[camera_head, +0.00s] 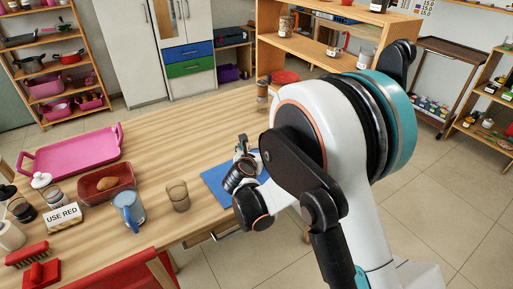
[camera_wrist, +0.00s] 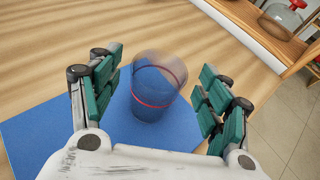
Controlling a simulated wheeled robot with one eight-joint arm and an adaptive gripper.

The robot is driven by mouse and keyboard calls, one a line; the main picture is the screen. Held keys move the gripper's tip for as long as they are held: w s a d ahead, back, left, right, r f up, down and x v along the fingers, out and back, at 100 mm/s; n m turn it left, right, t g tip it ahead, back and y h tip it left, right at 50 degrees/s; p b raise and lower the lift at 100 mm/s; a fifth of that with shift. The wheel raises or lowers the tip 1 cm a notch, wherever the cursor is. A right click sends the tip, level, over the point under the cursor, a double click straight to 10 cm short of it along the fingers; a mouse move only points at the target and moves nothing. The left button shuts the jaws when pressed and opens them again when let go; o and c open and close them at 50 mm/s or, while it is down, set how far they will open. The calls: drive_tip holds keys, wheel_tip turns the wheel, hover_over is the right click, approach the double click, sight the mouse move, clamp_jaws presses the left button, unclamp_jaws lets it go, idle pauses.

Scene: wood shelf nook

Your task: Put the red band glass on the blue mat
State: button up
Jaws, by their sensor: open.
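The red band glass (camera_wrist: 157,88) is a clear tumbler with a thin red ring. In the wrist view it appears to stand upright on the blue mat (camera_wrist: 40,130), near its far edge. My gripper (camera_wrist: 157,98) is open, with its green-padded fingers on either side of the glass and a visible gap on both sides. In the head view the blue mat (camera_head: 215,181) lies near the table's right side, partly hidden by my arm. My gripper (camera_head: 241,150) is over it there, and I cannot make out the glass.
Another plain glass (camera_head: 178,196) stands left of the mat. The table's back middle is clear.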

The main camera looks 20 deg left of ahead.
drive_tip(key=p+v, duration=0.2)
drive_tip(key=v, duration=0.7)
drive_tip(key=shift+w, duration=0.1)
